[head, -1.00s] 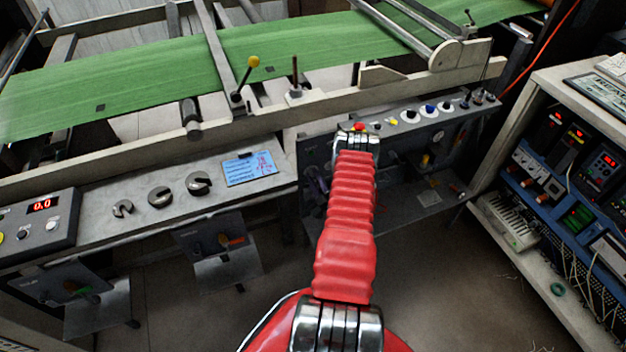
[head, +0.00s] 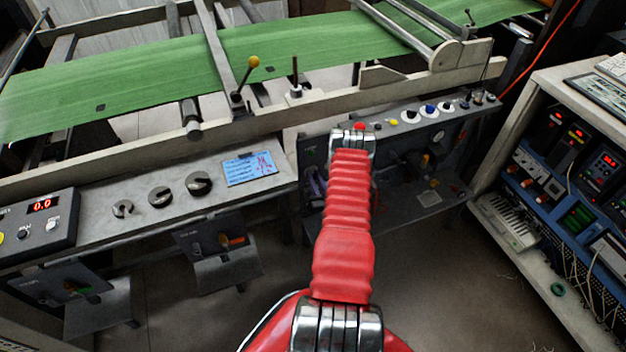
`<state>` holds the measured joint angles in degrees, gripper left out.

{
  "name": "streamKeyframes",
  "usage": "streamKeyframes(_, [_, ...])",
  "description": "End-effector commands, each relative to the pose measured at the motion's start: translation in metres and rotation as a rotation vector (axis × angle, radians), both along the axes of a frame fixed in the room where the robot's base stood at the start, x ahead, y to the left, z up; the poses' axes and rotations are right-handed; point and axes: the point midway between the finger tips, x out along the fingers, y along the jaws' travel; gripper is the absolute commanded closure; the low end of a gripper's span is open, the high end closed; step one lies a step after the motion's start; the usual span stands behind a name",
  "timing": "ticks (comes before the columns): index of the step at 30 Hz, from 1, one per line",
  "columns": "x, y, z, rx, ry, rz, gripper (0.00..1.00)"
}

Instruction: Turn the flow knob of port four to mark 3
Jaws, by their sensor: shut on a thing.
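My red arm reaches up the middle of the head view to a panel under the machine's rail. Its metal wrist joint ends in front of this dark grey panel (head: 447,165). My gripper is hidden beyond the wrist, so its fingers and whatever is between them do not show.
A green web (head: 150,78) runs across the back. Two smaller panels (head: 210,235) (head: 68,286) hang at left below a ledge with three round slotted weights (head: 160,196). A blue note (head: 248,168) lies there. An equipment rack (head: 590,200) stands at right. The floor between is clear.

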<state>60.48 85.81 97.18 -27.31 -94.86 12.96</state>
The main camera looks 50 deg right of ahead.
Motion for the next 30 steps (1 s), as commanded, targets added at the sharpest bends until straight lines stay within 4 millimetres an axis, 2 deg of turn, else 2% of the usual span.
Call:
streamKeyframes(1, [-0.0006,0.0044,-0.0053,0.05,-0.013,0.004,1.0])
streamKeyframes(18, [-0.0007,0.0052,-0.0051,0.493,-0.277,0.002,1.0])
streamKeyframes(30, [-0.0005,0.0051,-0.0051,0.643,-0.365,0.001,1.0])
